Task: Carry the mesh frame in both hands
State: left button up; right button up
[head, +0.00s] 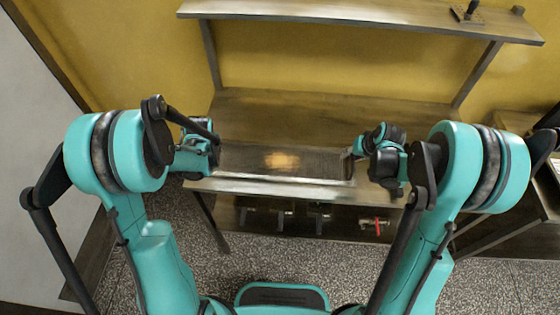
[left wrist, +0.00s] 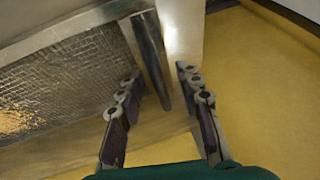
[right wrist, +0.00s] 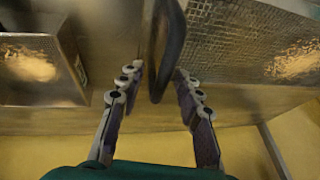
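The mesh frame (head: 235,158), a metal-edged panel of fine wire mesh, lies level at the bench between my two grippers. Its mesh and pale rim also show in the left wrist view (left wrist: 60,90) and the mesh in the right wrist view (right wrist: 225,45). My left gripper (left wrist: 160,80) is open, with its fingers either side of a dark handle (left wrist: 150,55) at one end. My right gripper (right wrist: 158,75) is open, with its fingers either side of the other dark handle (right wrist: 166,40). Gaps show beside both handles. I cannot tell whether the frame rests on the bench.
The wooden bench (head: 290,110) stands against a yellow wall, with an upper shelf (head: 350,14) above. A lower shelf holds several small dark items and one with a red part (head: 374,224). A shiny metal box (right wrist: 35,75) stands beside my right gripper. Speckled floor lies in front.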

pick_arm(q)
grip_shut()
pick_arm(e)
grip_shut()
pick_arm(q)
jog(key=shift+r, duration=0.15)
pick_arm(e)
jog(key=shift+r, duration=0.15)
